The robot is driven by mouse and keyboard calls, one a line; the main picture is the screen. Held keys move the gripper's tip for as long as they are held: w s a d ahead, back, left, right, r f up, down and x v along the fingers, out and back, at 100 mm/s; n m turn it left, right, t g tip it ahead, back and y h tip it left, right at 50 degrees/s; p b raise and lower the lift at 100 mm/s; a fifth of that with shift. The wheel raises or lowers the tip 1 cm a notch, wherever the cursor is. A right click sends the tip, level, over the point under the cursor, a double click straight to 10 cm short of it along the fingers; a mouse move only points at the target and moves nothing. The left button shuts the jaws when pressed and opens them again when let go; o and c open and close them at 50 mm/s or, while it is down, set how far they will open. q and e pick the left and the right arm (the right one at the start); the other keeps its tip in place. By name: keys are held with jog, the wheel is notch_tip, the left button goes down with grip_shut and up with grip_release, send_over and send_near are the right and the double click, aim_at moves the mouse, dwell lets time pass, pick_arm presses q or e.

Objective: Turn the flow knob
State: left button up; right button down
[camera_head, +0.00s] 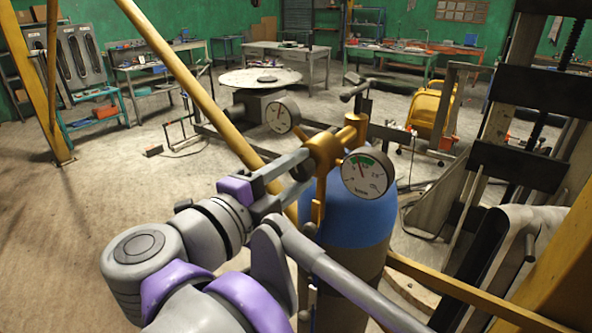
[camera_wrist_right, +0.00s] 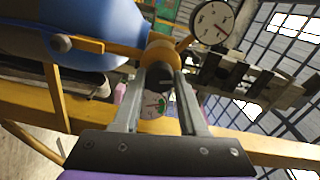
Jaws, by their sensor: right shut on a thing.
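A brass regulator (camera_head: 324,152) sits on top of a blue gas cylinder (camera_head: 352,218). Two round white gauges are fixed to it, one at the back left (camera_head: 282,116) and one with a green band at the front right (camera_head: 367,174). My right gripper (camera_head: 302,168) reaches the regulator's left side. In the right wrist view, its two fingers (camera_wrist_right: 160,82) are closed on the dark flow knob (camera_wrist_right: 157,73), just in front of the brass body (camera_wrist_right: 160,48). The fingers partly hide the knob and the green-banded gauge. My left gripper is not in view.
A yellow pole (camera_head: 180,65) slants down behind my right gripper. A yellow rail (camera_head: 470,292) runs at the lower right, near a dark metal frame (camera_head: 535,95). A round table (camera_head: 260,79) and workbenches stand farther back. The floor at left is open.

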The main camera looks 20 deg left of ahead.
jog(key=shift+m, duration=0.9)
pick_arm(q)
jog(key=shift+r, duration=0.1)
pick_arm(e)
jog(key=shift+c, duration=2.2)
grip_release()
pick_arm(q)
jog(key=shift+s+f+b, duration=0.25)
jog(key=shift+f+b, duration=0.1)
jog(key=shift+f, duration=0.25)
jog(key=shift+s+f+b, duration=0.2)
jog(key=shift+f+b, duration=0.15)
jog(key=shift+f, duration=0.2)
pick_arm(e)
jog(key=v, duration=1)
jog(key=shift+s+a, duration=0.15)
jog(key=shift+s, duration=0.25)
